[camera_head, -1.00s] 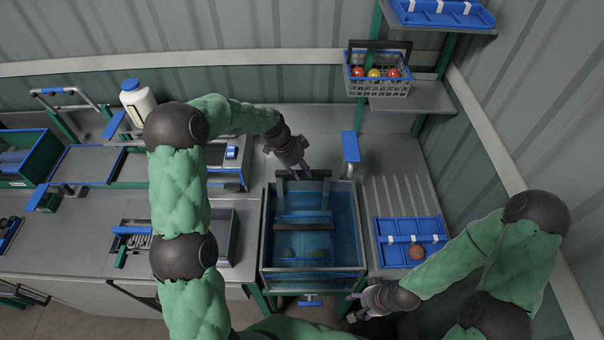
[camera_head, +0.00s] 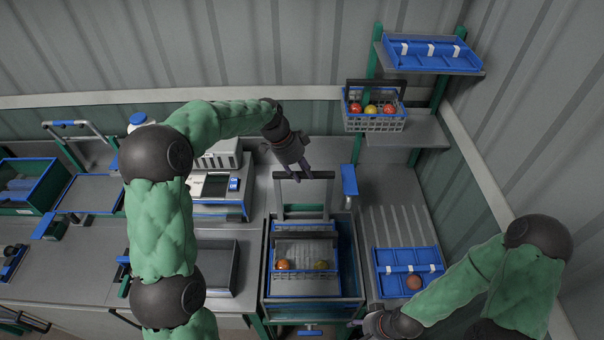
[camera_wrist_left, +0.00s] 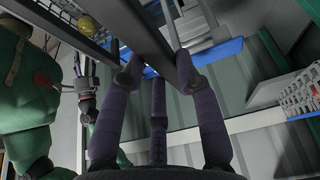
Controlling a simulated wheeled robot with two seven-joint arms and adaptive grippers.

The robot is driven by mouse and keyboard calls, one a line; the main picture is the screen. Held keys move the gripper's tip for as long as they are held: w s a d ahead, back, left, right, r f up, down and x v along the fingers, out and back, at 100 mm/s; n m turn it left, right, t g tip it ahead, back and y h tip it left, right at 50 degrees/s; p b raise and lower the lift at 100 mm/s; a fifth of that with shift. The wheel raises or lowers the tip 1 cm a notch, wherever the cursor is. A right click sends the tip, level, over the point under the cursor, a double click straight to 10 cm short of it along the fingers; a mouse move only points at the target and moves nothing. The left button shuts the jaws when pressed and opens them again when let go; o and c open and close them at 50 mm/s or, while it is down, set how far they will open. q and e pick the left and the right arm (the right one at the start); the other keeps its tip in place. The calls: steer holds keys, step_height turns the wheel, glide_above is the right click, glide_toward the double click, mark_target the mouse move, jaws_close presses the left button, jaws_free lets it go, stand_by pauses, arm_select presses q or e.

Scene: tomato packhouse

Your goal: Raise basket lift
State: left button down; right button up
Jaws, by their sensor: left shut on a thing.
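The basket lift's dark handle bar (camera_head: 318,175) stands upright above the tank, at the top of a grey frame. My left gripper (camera_head: 297,173) is shut on this handle bar; in the left wrist view the dark bar (camera_wrist_left: 168,52) passes between the fingers. The lift basket (camera_head: 304,296) hangs below, near the top of the blue-walled tank (camera_head: 350,255). It holds an orange-red tomato (camera_head: 282,265) and a yellowish tomato (camera_head: 321,265).
A basket of tomatoes (camera_head: 374,124) stands on the right shelf (camera_head: 425,130), with a blue tray (camera_head: 427,57) above. A blue divided tray (camera_head: 387,263) with one orange tomato (camera_head: 414,282) lies right of the tank. A scale (camera_head: 213,187) and grey bin (camera_head: 222,268) are left.

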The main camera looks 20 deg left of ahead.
arm_select(q)
steer(key=shift+w+r, duration=0.2)
steer(key=shift+r, duration=0.25)
steer(key=c, duration=0.9)
jaws_free()
steer(key=shift+s+f, duration=0.15)
steer(key=v, duration=1.2)
